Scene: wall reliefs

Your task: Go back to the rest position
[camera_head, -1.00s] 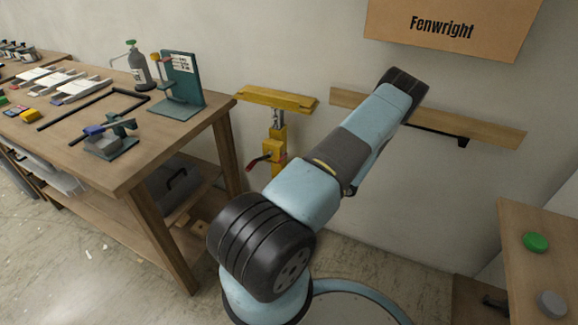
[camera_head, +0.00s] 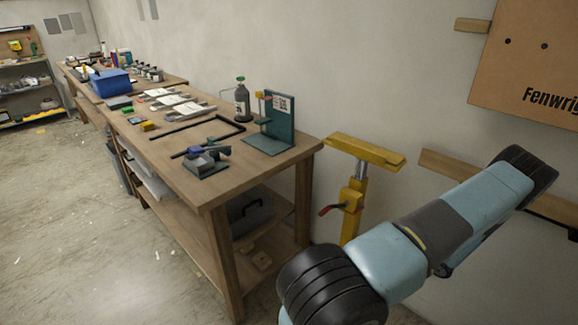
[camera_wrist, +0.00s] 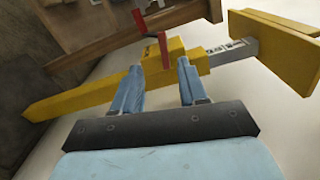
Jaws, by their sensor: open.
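My gripper (camera_wrist: 160,82) shows in the wrist view, with two blue fingers spread apart and nothing between them. Beyond the fingers is a yellow stand (camera_wrist: 90,90) with a red handle (camera_wrist: 138,20), seen tilted in that view. In the head view my arm reaches up and to the right in front of the wall, and my gripper is not visible there. The yellow stand (camera_head: 352,205) stands upright between the workbench and my arm, with a flat yellow top bar (camera_head: 365,150).
A wooden wall rail (camera_head: 450,168) runs behind my arm. The floor (camera_head: 60,220) at the left is open.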

